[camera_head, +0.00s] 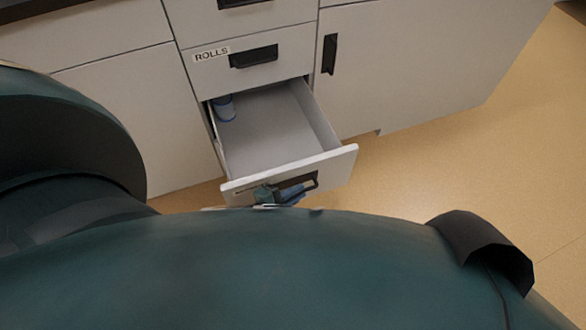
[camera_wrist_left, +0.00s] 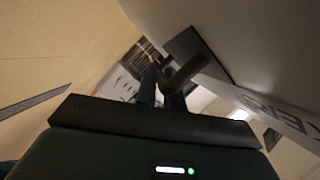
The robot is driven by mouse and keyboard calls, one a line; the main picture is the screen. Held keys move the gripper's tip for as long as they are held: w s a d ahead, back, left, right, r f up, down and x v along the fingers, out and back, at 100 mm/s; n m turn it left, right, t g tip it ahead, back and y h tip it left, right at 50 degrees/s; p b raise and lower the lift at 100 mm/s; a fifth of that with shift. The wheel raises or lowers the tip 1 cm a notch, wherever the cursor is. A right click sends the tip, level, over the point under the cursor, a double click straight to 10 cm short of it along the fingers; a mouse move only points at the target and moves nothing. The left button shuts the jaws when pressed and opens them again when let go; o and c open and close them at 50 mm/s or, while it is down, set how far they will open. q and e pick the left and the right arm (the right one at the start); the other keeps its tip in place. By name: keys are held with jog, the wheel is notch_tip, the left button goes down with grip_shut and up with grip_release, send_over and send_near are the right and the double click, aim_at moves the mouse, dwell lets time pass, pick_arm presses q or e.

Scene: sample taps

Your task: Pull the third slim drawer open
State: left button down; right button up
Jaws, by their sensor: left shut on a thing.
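The slim drawer (camera_head: 275,135) below the one marked ROLLS stands well out from the cabinet, its grey inside showing. A blue cylindrical thing (camera_head: 226,108) sits in its back left corner. My left gripper (camera_head: 278,194) is at the dark handle (camera_head: 310,183) on the drawer's front and is shut on it. In the left wrist view the handle (camera_wrist_left: 188,70) lies at the fingers (camera_wrist_left: 162,88), and part of a label shows on the pale drawer front. The right gripper is not in view.
The ROLLS drawer (camera_head: 290,50) above is closed, and a further drawer (camera_head: 255,15) shows at the top edge. A closed cabinet door (camera_head: 400,60) with a dark handle stands to the right. Tan floor (camera_head: 430,170) is clear at the right. My body hides the lower picture.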

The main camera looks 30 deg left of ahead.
pick_arm(q)
jog(key=shift+s+d, duration=0.15)
jog(key=shift+s, duration=0.05)
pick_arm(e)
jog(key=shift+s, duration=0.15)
pick_arm(q)
jog(key=c, duration=1.5)
grip_release()
